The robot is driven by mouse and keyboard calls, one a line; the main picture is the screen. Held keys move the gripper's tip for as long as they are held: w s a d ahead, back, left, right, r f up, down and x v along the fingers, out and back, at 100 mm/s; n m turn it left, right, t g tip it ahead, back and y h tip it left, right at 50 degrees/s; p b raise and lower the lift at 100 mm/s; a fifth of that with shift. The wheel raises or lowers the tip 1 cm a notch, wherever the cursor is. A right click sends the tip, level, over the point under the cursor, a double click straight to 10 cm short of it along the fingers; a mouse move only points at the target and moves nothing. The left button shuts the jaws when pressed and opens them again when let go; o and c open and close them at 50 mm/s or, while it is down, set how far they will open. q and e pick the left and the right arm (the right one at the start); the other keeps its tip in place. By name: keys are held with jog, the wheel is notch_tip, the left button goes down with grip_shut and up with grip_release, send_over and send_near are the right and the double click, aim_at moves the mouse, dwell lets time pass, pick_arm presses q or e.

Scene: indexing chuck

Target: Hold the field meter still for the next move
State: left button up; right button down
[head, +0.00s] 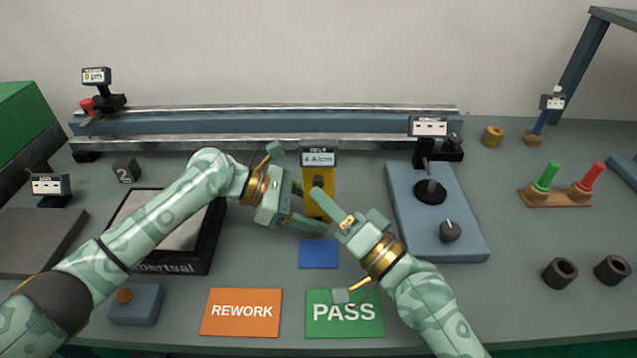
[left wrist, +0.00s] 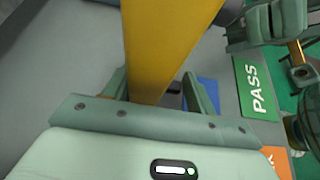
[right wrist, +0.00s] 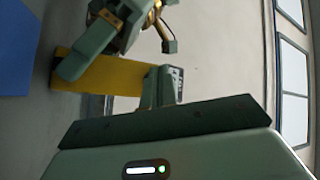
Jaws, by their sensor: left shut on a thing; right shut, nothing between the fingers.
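The field meter is a yellow upright body (head: 326,204) with a dark-framed display (head: 319,158) reading in A/cm and a dark round knob (head: 318,182) on its front. My left gripper (head: 314,212) is shut on the yellow body from the left. In the left wrist view the yellow body (left wrist: 165,45) stands between the fingers. My right gripper (head: 319,192) is shut and empty, its fingertips by the knob; whether they touch it is unclear. In the right wrist view the shut fingers (right wrist: 157,84) partly hide the display, and the yellow body (right wrist: 105,77) lies beyond.
A blue square (head: 319,254) lies in front of the meter, with REWORK (head: 240,312) and PASS (head: 345,330) mats nearer. A blue knobbed box (head: 465,215) stands right. A long rail (head: 270,123) runs behind. A black-framed plate (head: 200,255) is under my left arm.

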jog(key=shift+w, duration=0.7)
dwell(0.6)
dwell(0.4)
jog(key=shift+s, duration=0.95)
jog(key=shift+s, duration=0.1)
jog(key=s, duration=0.4)
jog(key=shift+s, duration=0.4)
pick_arm(q)
jog(key=o, duration=0.9)
jog(key=shift+c, duration=0.2)
